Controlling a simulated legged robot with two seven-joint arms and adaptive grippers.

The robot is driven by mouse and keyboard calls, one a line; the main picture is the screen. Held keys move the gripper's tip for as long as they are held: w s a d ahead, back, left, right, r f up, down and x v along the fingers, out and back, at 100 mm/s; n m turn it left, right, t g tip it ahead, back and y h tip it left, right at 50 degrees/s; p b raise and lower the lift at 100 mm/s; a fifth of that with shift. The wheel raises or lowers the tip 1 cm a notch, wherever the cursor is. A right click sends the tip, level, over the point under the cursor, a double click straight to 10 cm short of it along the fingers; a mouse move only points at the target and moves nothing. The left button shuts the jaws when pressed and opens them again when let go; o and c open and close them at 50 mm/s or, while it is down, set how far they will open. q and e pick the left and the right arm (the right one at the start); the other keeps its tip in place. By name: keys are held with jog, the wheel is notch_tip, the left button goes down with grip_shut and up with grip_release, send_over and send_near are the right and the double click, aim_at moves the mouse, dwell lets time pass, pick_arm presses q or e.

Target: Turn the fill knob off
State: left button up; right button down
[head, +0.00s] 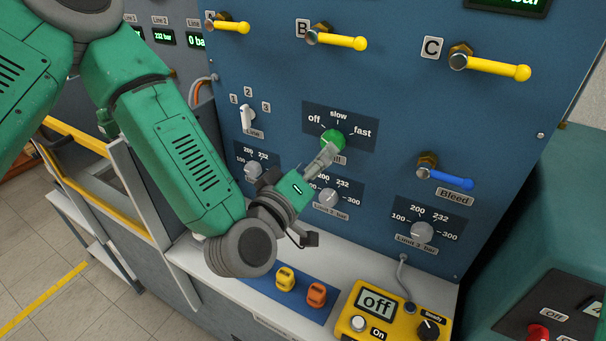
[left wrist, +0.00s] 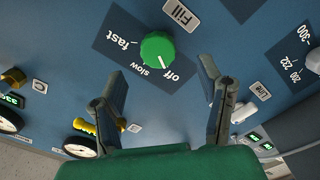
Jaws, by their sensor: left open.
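The green fill knob (head: 333,139) sits on the blue panel, on a dark plate marked off, slow and fast. It shows whole in the left wrist view (left wrist: 157,47), with its white mark pointing toward "off". My left gripper (head: 322,158) is just in front of and below the knob in the head view and hides part of the Fill label. In the left wrist view its two fingers (left wrist: 161,68) are spread wide and empty, with the knob beyond and between the tips. I see no clear contact. My right gripper is not in view.
Yellow valve levers (head: 342,40) and a blue bleed lever (head: 452,180) stick out from the panel. Limit knobs (head: 328,196) lie below. A yellow meter (head: 395,315) reading off stands on the white ledge (head: 215,270) beside yellow and orange plugs (head: 316,294).

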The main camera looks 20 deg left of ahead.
pick_arm(q)
jog(key=s, duration=0.2)
jog(key=s+a, duration=0.1)
jog(key=s, duration=0.2)
jog(key=shift+s, duration=0.1)
jog(key=shift+f, duration=0.1)
